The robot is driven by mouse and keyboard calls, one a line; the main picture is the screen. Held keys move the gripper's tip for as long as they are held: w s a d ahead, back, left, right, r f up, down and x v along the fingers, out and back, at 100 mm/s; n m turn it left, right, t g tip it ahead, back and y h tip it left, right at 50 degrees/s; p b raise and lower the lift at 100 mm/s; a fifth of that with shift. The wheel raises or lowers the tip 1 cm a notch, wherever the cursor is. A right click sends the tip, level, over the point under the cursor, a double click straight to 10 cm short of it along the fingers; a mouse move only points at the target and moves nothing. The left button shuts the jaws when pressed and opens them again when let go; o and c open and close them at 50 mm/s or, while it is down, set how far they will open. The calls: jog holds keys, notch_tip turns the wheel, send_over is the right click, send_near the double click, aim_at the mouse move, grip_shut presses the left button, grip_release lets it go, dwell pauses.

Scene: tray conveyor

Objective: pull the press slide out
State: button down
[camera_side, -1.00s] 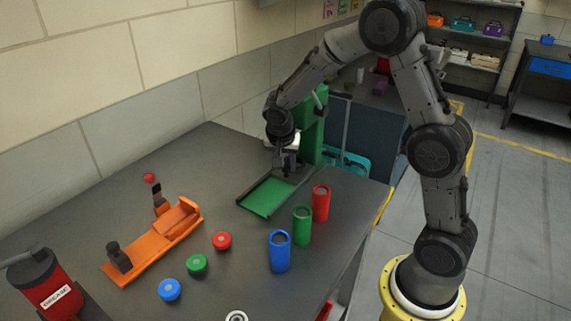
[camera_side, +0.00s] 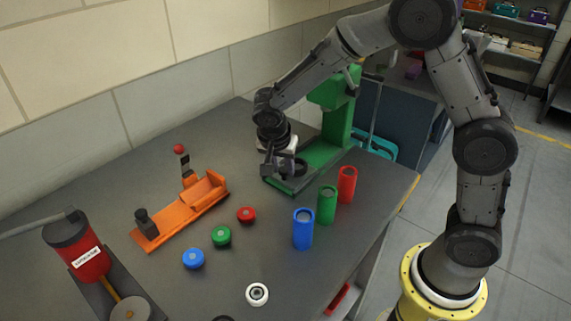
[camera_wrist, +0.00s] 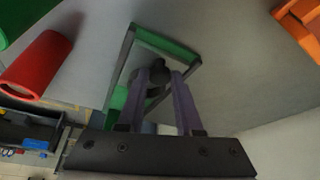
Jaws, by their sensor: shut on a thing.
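The green press (camera_side: 340,115) stands at the back right of the bench, with its green-floored track (camera_side: 276,184) reaching forward from its foot. The press slide (camera_side: 300,169) is a dark part low on this track, mostly hidden by my gripper. My gripper (camera_side: 270,170) is over the front part of the track, shut on the slide's dark knob. In the wrist view the purplish fingers of my gripper (camera_wrist: 165,85) close around this dark knob (camera_wrist: 158,70). A short green strip of the track shows beyond it.
Blue, green and red cylinders (camera_side: 327,205) stand right of the track. Coloured caps (camera_side: 221,236) and an orange fixture (camera_side: 185,214) lie to the left. A red grease can (camera_side: 82,252) stands at front left. Bare bench lies between the track and the caps.

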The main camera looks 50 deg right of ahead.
jog(key=c, duration=0.6)
grip_release()
jog(key=shift+r, duration=0.1)
jog(key=v, duration=1.3)
jog(key=shift+s+a+r, duration=0.1)
jog(key=shift+a+r, duration=0.15)
jog(key=shift+r, duration=0.05)
